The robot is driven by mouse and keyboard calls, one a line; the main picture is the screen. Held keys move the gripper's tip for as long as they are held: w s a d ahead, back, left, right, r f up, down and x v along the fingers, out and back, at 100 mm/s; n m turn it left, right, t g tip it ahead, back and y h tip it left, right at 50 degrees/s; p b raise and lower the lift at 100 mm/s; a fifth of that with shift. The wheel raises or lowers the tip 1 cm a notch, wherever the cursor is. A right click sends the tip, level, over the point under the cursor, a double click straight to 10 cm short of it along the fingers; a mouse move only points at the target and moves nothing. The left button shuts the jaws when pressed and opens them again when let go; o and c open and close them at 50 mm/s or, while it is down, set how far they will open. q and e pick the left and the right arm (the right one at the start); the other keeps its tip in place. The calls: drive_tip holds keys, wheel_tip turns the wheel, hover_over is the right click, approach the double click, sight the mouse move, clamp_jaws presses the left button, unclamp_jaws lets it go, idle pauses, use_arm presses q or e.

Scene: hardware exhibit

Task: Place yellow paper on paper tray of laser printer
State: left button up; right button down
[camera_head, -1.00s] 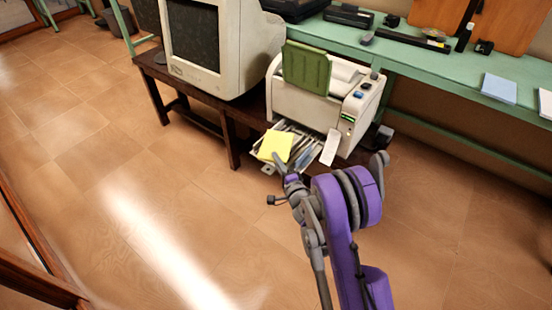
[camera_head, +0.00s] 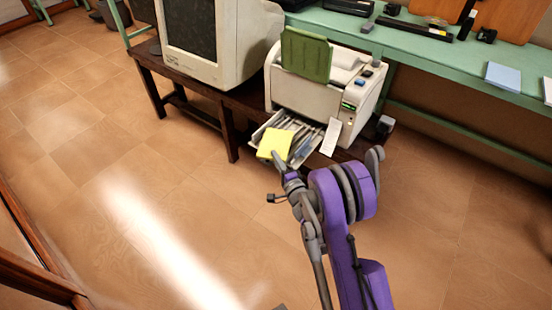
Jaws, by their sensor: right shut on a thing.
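The yellow paper (camera_head: 274,144) is a small pale yellow sheet or pad at the front of the white laser printer (camera_head: 299,96). It is over the left front part of the low paper tray (camera_head: 256,134), where white papers also show. I cannot tell whether it touches the tray. My right gripper (camera_head: 277,157) is shut on the near edge of the yellow paper. Its fingertips are small and partly hidden by the wrist. My left gripper is out of view.
A CRT monitor (camera_head: 218,40) stands left of the printer on a dark wooden table (camera_head: 202,108). A white paper strip (camera_head: 331,138) hangs at the printer's front. A green bench (camera_head: 430,61) with several items runs behind. Tiled floor in front is clear.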

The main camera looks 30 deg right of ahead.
drive_tip(key=shift+f+b, duration=0.35)
drive_tip(key=shift+f, duration=0.1)
drive_tip(key=c, duration=0.8)
unclamp_jaws()
drive_tip(key=shift+s, duration=0.1)
